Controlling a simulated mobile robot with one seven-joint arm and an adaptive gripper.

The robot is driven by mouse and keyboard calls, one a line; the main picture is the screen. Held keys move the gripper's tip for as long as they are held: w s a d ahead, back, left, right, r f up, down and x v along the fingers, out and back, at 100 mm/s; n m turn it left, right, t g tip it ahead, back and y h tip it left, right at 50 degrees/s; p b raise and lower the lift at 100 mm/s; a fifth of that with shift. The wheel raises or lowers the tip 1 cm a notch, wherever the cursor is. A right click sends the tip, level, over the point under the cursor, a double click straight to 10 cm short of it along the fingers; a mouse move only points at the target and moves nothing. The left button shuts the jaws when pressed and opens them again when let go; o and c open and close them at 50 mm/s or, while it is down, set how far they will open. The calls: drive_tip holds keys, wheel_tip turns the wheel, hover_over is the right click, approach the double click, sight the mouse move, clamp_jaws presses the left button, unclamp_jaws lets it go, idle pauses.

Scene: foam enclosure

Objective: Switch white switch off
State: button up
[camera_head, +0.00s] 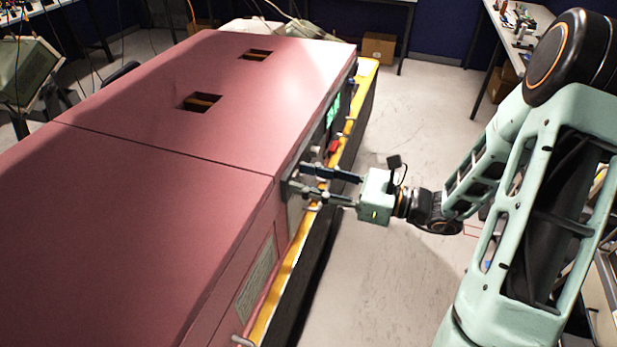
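My gripper (299,180) is at the right side face of the red-pink foam enclosure (160,190), pointing left at it. Its two dark fingers are spread apart, with a gap between them and nothing visible in it. The fingertips are at or very close to the upper edge of the side face; I cannot tell whether they touch. A white switch cannot be made out. Small pale and grey fittings (316,151) show on the side face just beyond the fingers, too small to identify. The face behind the fingers is partly hidden.
A green-lit screen (333,112) and a red part (334,147) are further along the side face. The grey floor (420,100) to the right is open. A cardboard box (379,47) stands at the back.

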clamp_jaws()
drive_tip(key=shift+f+y+b, duration=0.4)
drive_tip(key=shift+f+b, duration=0.1)
drive_tip(key=shift+b, duration=0.6)
drive_tip(key=shift+f+t+y+b, duration=0.15)
drive_tip(key=shift+t+y+b, duration=0.35)
drive_tip(key=shift+b, duration=0.4)
drive_tip(key=shift+d+y+b, duration=0.1)
drive_tip(key=shift+y+b, duration=0.35)
drive_tip(key=shift+y, duration=0.25)
drive_tip(key=shift+r, duration=0.2)
unclamp_jaws()
